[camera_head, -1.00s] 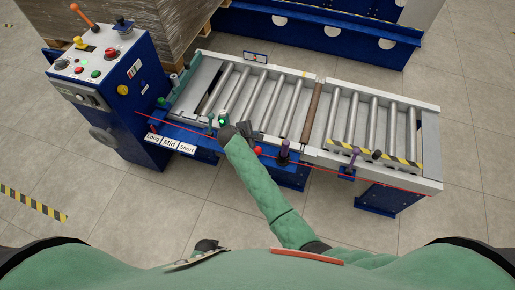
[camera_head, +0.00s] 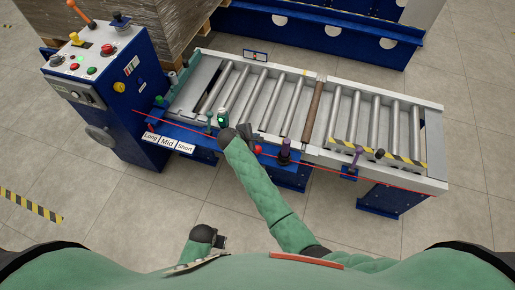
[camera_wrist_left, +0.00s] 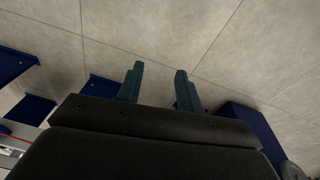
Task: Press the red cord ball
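A thin red cord (camera_head: 330,172) runs along the near side of the roller conveyor (camera_head: 432,186). A small red ball (camera_head: 258,149) shows at the conveyor's near side, just right of my right gripper. My right gripper (camera_head: 246,131) is over the conveyor's near edge, close to the ball; its fingers are too small and dark to read, and I cannot tell whether it touches anything. My left gripper (camera_head: 221,242) is low in front of my body, away from the conveyor. In the left wrist view its two fingers (camera_wrist_left: 160,78) are apart with nothing between them.
A blue control cabinet (camera_head: 135,135) with buttons and an orange-handled lever stands left of the conveyor. Long, Mid and Short labels (camera_head: 167,142) sit at the near edge. A wrapped pallet load (camera_head: 165,25) stands behind. The floor in front is clear.

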